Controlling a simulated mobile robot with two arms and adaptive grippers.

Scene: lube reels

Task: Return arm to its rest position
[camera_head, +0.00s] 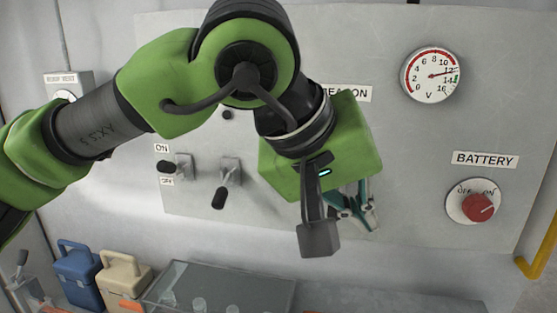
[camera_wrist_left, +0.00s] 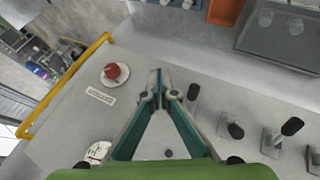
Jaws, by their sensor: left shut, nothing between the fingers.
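My left arm (camera_head: 95,125), green and grey, reaches in from the left across the head view, in front of the grey control panel (camera_head: 400,150). My left gripper (camera_head: 365,222) has teal and grey fingers and hangs below its green wrist block, partly hidden by the dark wrist camera mount. In the left wrist view the fingers of the gripper (camera_wrist_left: 160,78) meet at the tips, with nothing between them. The gripper appears apart from the panel and its controls. My right gripper is in neither view.
A red battery knob (camera_head: 478,207) and a round voltage gauge (camera_head: 431,75) are on the panel's right side. Lever switches (camera_head: 228,178) are on its left. A blue container (camera_head: 78,274), a beige container (camera_head: 122,281) and a clear-lidded case (camera_head: 225,284) stand below. A yellow rail (camera_head: 535,266) is at right.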

